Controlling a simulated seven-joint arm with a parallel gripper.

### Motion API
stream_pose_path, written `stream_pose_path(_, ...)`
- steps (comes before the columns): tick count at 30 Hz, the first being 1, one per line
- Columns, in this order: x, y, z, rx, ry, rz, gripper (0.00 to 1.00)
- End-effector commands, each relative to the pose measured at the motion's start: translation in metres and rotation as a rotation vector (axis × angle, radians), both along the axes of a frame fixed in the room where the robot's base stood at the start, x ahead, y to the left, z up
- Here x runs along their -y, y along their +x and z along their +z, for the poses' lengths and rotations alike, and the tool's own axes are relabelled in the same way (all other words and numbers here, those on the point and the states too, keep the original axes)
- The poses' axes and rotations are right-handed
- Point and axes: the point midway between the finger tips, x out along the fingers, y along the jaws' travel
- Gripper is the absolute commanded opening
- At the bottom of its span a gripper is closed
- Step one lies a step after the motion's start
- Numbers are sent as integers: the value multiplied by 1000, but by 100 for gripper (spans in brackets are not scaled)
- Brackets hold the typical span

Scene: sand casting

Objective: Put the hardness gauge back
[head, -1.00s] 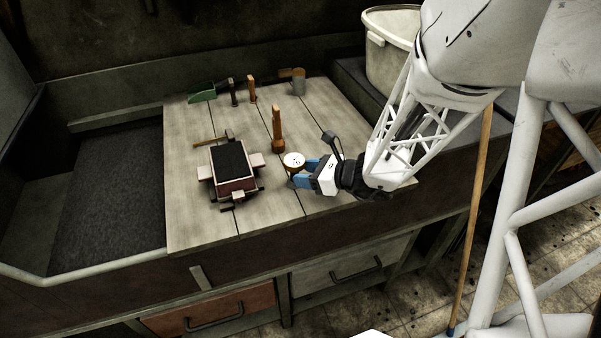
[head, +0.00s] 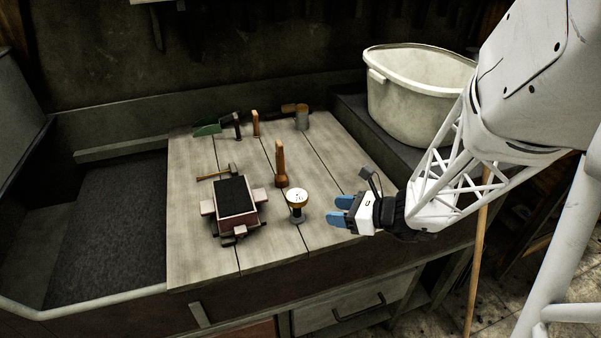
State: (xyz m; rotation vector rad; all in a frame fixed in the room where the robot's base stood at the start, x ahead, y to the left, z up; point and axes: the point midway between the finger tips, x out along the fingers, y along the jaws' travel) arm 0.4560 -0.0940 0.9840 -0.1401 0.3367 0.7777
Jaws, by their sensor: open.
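The hardness gauge (head: 297,203) has a round white dial with a brass-coloured rim on a dark stem and foot. It stands upright on the wooden board (head: 195,260), right of the moulding box. My gripper (head: 338,210), with blue fingertips, is open and empty to the right of the gauge, with a gap between them. The fingers point left toward the gauge.
A moulding box with black sand (head: 235,200) sits left of the gauge. An upright wooden rammer (head: 281,165) stands just behind it. Several tools, including a green scoop (head: 207,129), line the board's back. A large white bucket (head: 415,100) stands back right.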

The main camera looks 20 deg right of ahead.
Motion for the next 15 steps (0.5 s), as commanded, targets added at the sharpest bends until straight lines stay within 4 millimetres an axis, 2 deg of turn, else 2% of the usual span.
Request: stream_pose_path(15,6,-6,3,0,0,0,50)
